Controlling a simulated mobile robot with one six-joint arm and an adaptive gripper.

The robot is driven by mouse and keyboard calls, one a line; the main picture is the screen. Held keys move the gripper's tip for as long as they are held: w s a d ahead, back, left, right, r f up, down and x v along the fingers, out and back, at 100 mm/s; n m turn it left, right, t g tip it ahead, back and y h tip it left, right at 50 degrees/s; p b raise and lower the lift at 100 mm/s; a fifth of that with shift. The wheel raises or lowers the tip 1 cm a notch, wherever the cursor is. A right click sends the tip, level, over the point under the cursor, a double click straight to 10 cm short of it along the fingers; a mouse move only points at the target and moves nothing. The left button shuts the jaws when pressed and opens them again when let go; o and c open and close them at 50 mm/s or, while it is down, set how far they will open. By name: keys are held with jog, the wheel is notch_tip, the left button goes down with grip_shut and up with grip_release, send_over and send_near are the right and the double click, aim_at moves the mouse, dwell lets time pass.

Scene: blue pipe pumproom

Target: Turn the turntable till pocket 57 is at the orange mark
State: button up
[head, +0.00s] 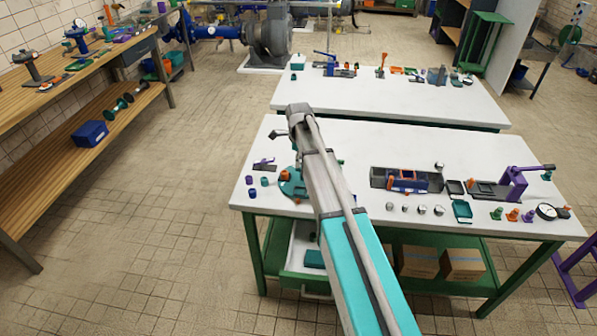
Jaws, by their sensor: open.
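The turntable (290,188) is a teal disc on the left part of the near white table. My arm covers its right side. A small orange spot (284,175) shows at its upper left; I cannot tell whether this is the orange mark. Pocket numbers are too small to read. My gripper (279,134) shows only as a small dark part left of the arm's end, in the picture above the turntable. It is open, and most of it is hidden behind my arm. No contact with the turntable is visible.
Purple and blue small cylinders (252,193) stand left of the turntable. A blue-and-orange fixture (407,181), several round parts and a purple press (515,184) occupy the right side. A second white table (340,98) stands behind. A drawer (302,250) is open below.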

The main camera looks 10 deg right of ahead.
jog(key=shift+f+b, duration=1.5)
jog(key=shift+f, duration=0.3)
grip_shut()
